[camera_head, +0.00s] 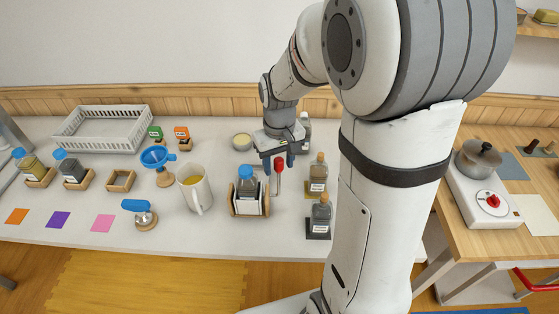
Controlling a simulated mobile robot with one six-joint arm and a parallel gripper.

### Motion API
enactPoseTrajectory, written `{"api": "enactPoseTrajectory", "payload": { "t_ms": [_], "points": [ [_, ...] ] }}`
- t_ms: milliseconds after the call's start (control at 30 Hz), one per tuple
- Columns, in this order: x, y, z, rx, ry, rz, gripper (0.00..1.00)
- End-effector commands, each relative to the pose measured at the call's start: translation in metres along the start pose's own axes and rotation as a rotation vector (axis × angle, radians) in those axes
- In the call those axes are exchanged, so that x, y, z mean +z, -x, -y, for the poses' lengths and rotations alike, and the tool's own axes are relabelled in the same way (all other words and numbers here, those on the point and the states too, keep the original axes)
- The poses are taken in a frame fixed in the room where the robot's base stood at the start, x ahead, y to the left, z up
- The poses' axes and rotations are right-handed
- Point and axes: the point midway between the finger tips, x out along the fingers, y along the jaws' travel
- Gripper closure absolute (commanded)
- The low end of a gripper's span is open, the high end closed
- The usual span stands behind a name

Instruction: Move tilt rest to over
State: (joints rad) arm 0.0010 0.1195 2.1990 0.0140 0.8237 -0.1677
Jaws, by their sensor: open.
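My gripper (278,161) is open with its fingers pointing down, just above and behind a red-topped item (278,176). I cannot tell whether it touches anything. Left of it stands a wooden rest (234,209) holding a blue-capped bottle (247,181) and white panels. At the left, two smaller wooden rests (40,182) and (76,184) hold blue-capped jars, one yellowish (32,166) and one dark (70,168), both looking tilted. A small empty wooden rest (121,181) stands beside them. Which of these is the tilt rest I cannot tell.
A white pitcher (195,190), a blue funnel on a stand (158,160) and a blue-handled tool (140,212) stand left of the gripper. Labelled bottles (318,176) and (320,218) stand right, beside my arm. A white basket (103,127) is behind. Coloured squares line the front edge.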

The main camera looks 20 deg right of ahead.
Motion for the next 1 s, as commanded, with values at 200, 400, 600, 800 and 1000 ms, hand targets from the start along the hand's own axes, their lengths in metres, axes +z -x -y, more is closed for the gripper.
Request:
{"api": "enactPoseTrajectory", "payload": {
  "t_ms": [200,400,600,800,1000],
  "points": [
    [0.0000,0.0003,0.0000,0.000,0.000,0.000,0.66],
    [0.0001,0.0004,0.0000,0.000,0.000,0.000,0.83],
    [0.0001,0.0005,0.0001,0.000,0.000,0.000,0.99],
    [0.0000,0.0005,0.0002,0.000,0.000,0.000,1.00],
    [-0.0007,0.0008,0.0003,-0.003,0.000,0.004,1.00]
  ]
}}
